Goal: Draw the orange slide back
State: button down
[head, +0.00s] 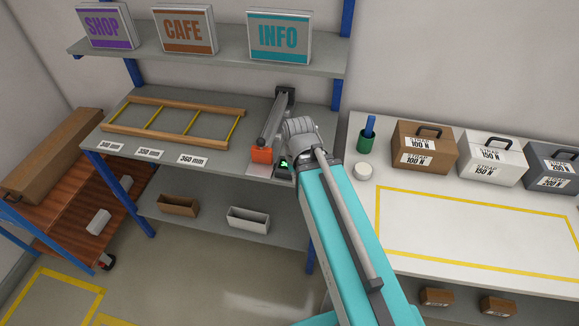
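The orange slide (262,155) is a small block at the near end of a grey rail (273,120) on the grey workbench. The rail runs away from me to a dark end block (285,93) at the back. My gripper (283,170) is dark with a small green light, low over the bench's front edge, just right of the orange slide. My grey wrist and teal arm hide much of it. I cannot tell whether its fingers are open or shut, or whether it touches the slide.
A wooden frame with yellow rungs (173,108) lies left on the bench, behind length labels (150,153). A shelf (220,60) with sign boxes hangs above. To the right, a white table (450,225) holds a green cup (366,142), a white round piece (362,172) and cases (424,150).

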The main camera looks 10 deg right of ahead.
aim_at(259, 154)
jog(key=u, duration=0.45)
jog(key=k, duration=1.55)
jog(key=z, duration=0.35)
jog(key=i, duration=0.5)
